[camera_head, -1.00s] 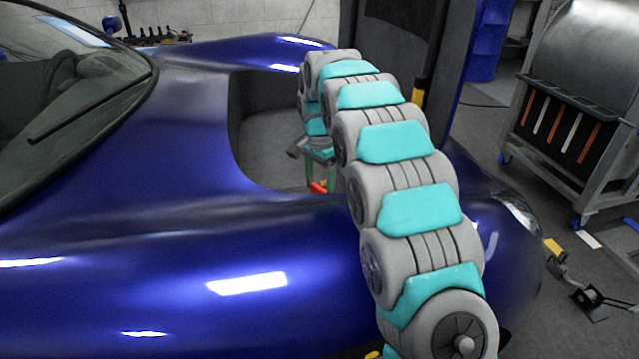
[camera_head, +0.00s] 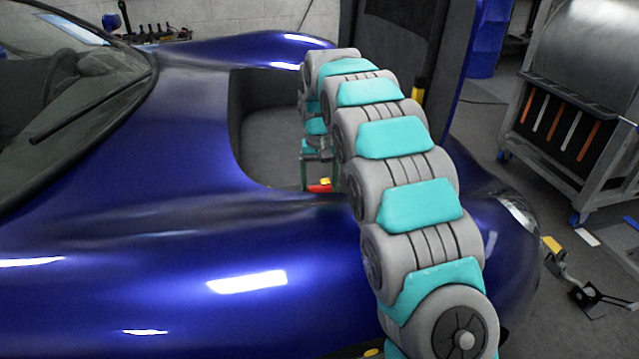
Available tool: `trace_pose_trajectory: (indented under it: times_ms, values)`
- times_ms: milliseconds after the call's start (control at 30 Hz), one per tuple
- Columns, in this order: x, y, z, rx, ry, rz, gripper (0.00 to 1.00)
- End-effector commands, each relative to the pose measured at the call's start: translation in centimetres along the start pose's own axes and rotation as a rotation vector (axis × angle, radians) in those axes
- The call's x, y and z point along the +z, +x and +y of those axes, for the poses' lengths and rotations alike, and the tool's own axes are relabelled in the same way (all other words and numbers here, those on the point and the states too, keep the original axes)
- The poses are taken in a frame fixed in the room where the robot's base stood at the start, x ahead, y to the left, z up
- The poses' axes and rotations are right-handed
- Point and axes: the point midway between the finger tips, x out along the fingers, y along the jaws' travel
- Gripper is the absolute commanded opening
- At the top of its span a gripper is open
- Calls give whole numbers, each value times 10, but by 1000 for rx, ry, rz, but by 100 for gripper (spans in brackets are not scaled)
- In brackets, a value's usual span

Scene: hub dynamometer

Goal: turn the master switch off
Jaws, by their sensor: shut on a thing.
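The master switch (camera_head: 320,187) shows as a small red piece with a yellow spot, low in the open front bay of the blue car and close to the bay's near edge. Its lower part is hidden behind the blue bodywork. My gripper (camera_head: 320,180) points down into the bay with its green fingers on either side of the red piece, shut on it. My arm's links hide the right side of the bay. The switch's exact setting cannot be read from here.
The blue car body (camera_head: 190,240) surrounds the bay, its near edge just in front of my gripper. The bay floor (camera_head: 270,150) left of the gripper is clear. A metal cart (camera_head: 570,120) with tools stands at the right, and a yellow-and-black device (camera_head: 570,275) lies on the floor.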

Motion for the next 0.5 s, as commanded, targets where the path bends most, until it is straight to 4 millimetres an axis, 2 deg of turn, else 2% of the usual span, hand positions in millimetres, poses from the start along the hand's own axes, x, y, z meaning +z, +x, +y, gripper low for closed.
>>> trace_pose_trajectory:
  times_ms: [200, 500]
  values:
    - [-1, -1, 0, 0, -109, 3, 24]
    - [-1, -1, 0, 0, -172, 3, 24]
